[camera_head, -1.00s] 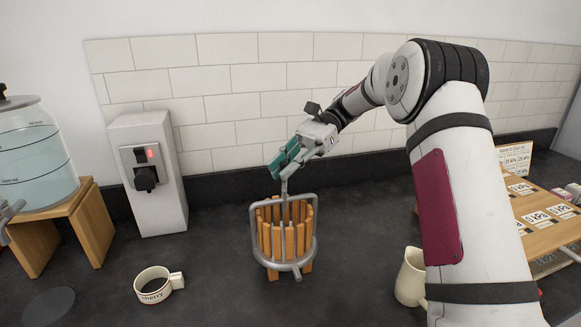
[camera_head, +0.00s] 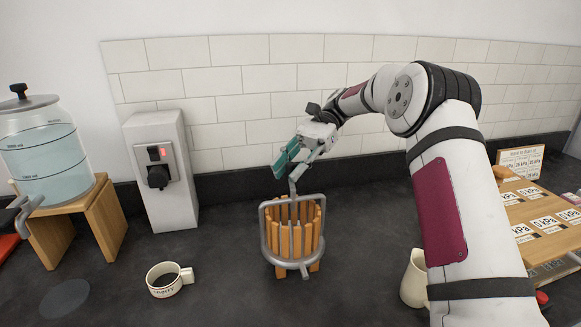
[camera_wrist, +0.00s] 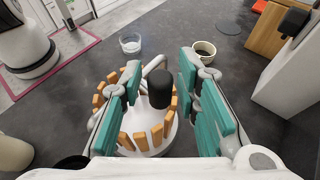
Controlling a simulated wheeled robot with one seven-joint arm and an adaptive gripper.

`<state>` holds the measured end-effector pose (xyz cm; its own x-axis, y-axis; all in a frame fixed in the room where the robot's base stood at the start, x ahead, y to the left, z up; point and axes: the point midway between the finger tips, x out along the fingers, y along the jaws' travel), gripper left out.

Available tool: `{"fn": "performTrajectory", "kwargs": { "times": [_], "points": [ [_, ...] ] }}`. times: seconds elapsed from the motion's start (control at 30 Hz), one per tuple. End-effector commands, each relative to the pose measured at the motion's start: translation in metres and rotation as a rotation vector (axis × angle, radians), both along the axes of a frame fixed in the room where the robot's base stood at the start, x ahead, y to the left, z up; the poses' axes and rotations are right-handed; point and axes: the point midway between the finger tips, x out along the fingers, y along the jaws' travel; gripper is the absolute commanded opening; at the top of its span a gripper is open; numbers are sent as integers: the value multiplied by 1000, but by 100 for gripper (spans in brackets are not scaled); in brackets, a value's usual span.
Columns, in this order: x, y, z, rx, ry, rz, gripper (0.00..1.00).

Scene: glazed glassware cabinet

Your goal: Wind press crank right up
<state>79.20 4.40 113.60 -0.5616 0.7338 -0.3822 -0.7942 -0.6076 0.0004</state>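The press stands on the dark counter, a basket of wooden slats (camera_head: 293,235) in a grey metal frame. Its crank shows in the wrist view as a grey bent arm with an upright black knob (camera_wrist: 161,88). My gripper (camera_head: 288,160) is over the top of the press in the head view. In the wrist view my gripper (camera_wrist: 160,66) is open, with one teal finger on each side of the knob. Gaps show on both sides, so neither finger appears to touch it. In the head view the knob is hidden behind the fingers.
A white mug (camera_head: 168,280) stands front left of the press, and a cream jug (camera_head: 414,280) to its right. A grey box with a black knob (camera_head: 160,175) and a water tank (camera_head: 47,155) on a wooden stand are at left. A wooden rack (camera_head: 545,225) is at right.

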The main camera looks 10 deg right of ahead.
Motion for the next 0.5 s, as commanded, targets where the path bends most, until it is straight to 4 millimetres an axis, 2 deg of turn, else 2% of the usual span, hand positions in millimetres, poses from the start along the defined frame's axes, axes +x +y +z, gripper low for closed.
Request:
{"fn": "performTrajectory", "kwargs": {
  "times": [0.33, 0.5],
  "points": [
    [0, 0, 1, 0, -2, -1, 38],
    [0, 0, 9, 2, -3, 0, 38]
  ]
}}
